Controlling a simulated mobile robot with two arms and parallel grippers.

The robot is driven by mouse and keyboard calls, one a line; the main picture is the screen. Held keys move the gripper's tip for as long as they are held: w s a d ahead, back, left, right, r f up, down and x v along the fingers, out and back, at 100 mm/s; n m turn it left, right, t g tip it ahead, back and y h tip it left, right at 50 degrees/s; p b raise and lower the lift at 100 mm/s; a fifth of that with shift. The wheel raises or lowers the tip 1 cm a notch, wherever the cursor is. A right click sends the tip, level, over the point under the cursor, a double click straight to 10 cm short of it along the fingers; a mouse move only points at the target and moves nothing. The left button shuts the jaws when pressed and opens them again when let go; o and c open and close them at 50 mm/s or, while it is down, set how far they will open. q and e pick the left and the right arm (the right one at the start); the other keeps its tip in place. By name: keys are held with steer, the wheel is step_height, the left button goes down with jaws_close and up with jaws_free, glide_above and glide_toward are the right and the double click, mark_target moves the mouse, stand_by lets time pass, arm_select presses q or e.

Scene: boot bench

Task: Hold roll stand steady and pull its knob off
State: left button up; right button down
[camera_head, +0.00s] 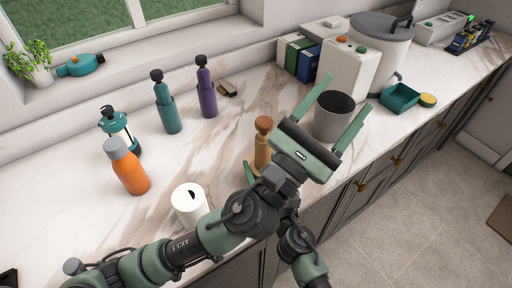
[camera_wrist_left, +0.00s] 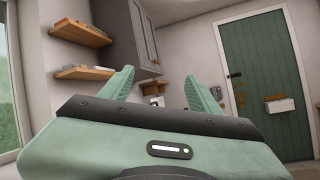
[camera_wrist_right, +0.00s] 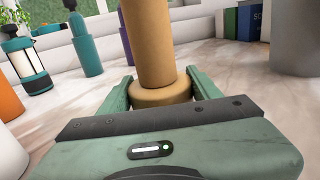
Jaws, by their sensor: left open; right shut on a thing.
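The roll stand (camera_head: 262,152) is a tan upright post with a darker brown rounded knob (camera_head: 263,124) on top. It stands upright on the counter, partly behind my left arm. In the right wrist view its post and wider round base (camera_wrist_right: 160,94) show, and the knob is out of frame. My right gripper (camera_wrist_right: 157,86) is shut on the stand low down, a finger on each side of the base. In the head view it is mostly hidden. My left gripper (camera_head: 347,90) is open and empty, to the right of the knob, with its fingers pointing up and right.
A grey cylindrical bin (camera_head: 333,117) stands just beyond my left gripper. A white roll (camera_head: 188,203) and an orange bottle (camera_head: 127,167) stand left of the stand. A teal bottle (camera_head: 166,108) and a purple bottle (camera_head: 206,92) are behind. Marble between them is clear.

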arm_select(q)
steer(key=w+a+f+n+t+y, duration=0.1)
steer(key=a+f+n+t+y, duration=0.1)
steer(key=a+f+n+y, duration=0.35)
steer(key=n+g+y, duration=0.2)
steer(key=n+y, duration=0.4)
steer(key=y, duration=0.2)
glide_toward(264, 126)
steer(key=w, duration=0.3)
steer(key=w+d, duration=0.1)
steer(key=w, duration=1)
steer(key=shift+w+d+f, duration=0.35)
steer(key=shift+d+f, duration=0.05)
jaws_close()
steer(key=shift+r, duration=0.15)
